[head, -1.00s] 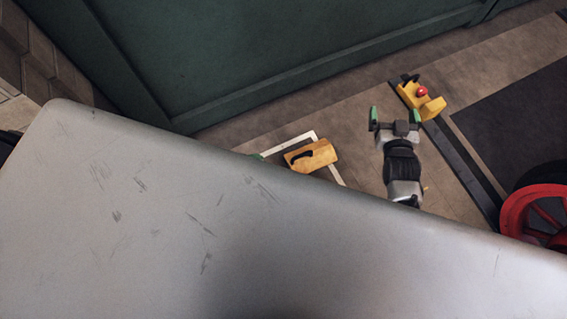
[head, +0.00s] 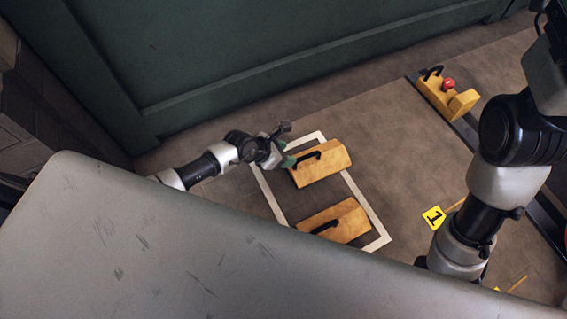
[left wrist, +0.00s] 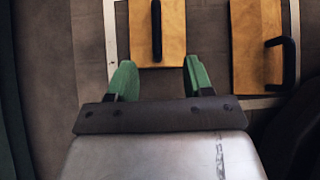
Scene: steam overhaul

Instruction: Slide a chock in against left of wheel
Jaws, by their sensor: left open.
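Two yellow wooden chocks with black handles lie in a white floor outline. The upper chock (head: 325,166) is beside my left gripper (head: 285,152), which is open and empty at its left end. In the left wrist view this chock (left wrist: 173,45) lies ahead, its handle in line with the gap between the green fingers (left wrist: 159,78). The lower chock (head: 345,220) also shows at right in the left wrist view (left wrist: 246,45). Only a red sliver, perhaps of the wheel, shows at the head view's right edge. My right arm shows at right; its gripper is hidden.
A yellow marker "1" (head: 434,217) lies on the floor. A green wall panel (head: 250,50) runs behind. A large grey surface hides the lower left.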

